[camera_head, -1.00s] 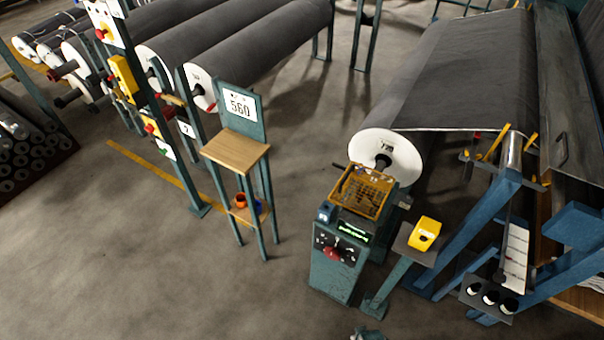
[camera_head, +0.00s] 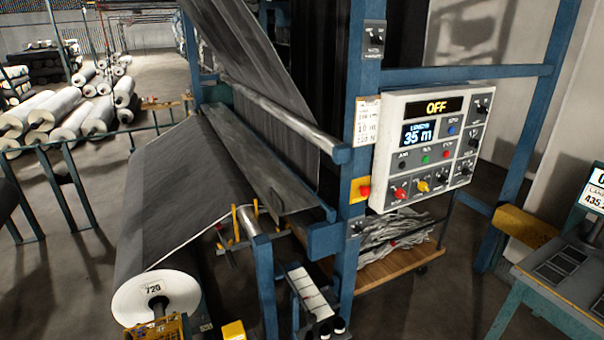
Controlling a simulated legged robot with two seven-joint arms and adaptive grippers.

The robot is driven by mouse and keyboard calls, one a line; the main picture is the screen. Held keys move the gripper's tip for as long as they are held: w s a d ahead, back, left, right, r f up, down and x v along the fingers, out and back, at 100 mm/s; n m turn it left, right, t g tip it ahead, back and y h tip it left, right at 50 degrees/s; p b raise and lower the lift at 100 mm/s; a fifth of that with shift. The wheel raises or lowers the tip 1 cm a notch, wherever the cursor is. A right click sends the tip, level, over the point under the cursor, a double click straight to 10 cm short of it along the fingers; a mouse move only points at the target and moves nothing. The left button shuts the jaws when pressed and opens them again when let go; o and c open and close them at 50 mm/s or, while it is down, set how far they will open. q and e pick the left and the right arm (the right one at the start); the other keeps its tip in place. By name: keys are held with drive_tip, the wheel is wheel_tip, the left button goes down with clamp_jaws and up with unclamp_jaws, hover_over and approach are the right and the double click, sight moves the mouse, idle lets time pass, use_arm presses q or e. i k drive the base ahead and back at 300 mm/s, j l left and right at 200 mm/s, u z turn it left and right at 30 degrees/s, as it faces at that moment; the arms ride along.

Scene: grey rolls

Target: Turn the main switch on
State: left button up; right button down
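A pale grey control panel (camera_head: 431,146) is mounted on the blue machine frame, right of centre. Its top display reads OFF (camera_head: 437,107), and a smaller screen (camera_head: 418,133) reads LENGTH 35 m. The panel has several small buttons, black rotary knobs, a red knob (camera_head: 400,193) and a yellow knob (camera_head: 423,186). I cannot tell from the lettering which control is the main switch. A red button on a yellow plate (camera_head: 362,190) sits on the post left of the panel. Neither gripper is in view.
A large grey roll (camera_head: 155,285) with fabric stands at lower left. Blue posts (camera_head: 360,90) carry the machine. A wooden cart (camera_head: 395,265) with crumpled material is under the panel. A green table (camera_head: 560,280) stands at right. Open floor lies between cart and table.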

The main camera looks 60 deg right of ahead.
sight(399, 193)
drive_tip(key=z, duration=2.85)
drive_tip(key=i+l+u, duration=0.3)
drive_tip(key=i+l, duration=0.55)
drive_tip(key=i, duration=0.15)
